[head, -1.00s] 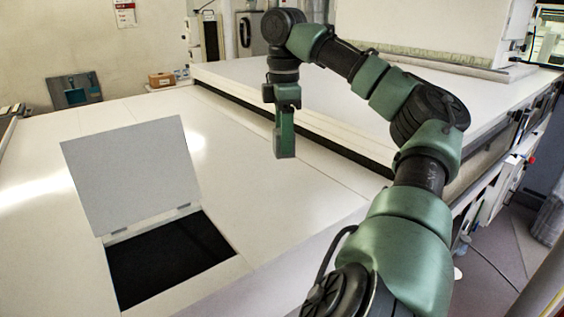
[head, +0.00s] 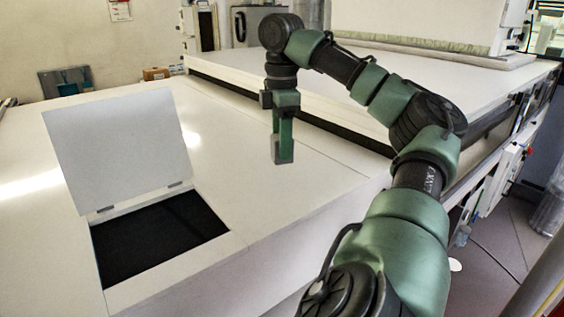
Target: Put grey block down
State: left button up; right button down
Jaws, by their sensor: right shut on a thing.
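My right gripper (head: 283,131) hangs pointing down in the middle of the head view, over the white work surface (head: 238,156). It is shut on a grey block (head: 281,151), a small part of which shows at the fingertips. The fingers cover the rest of the block. I cannot tell whether the block touches the surface or hangs above it. My left gripper is out of view.
An open lid (head: 116,148) stands up at the left behind a dark square opening (head: 150,240). The white surface between the opening and the gripper is clear. A raised white bed (head: 400,85) lies behind the arm. A small cardboard box (head: 156,73) sits far back.

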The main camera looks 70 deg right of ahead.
notch_tip(320, 180, down, 6)
jog(key=shift+f+b, duration=0.25)
jog(key=shift+b, duration=0.15)
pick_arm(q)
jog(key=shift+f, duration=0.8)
pick_arm(e)
jog(key=shift+s+f, duration=0.1)
jog(key=shift+f, duration=0.05)
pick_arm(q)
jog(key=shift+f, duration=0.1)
pick_arm(e)
jog(key=c, duration=0.8)
grip_release()
jog(key=shift+c, duration=0.2)
notch_tip(320, 180, up, 12)
jog(key=p, duration=0.4)
jog(key=shift+r, duration=0.25)
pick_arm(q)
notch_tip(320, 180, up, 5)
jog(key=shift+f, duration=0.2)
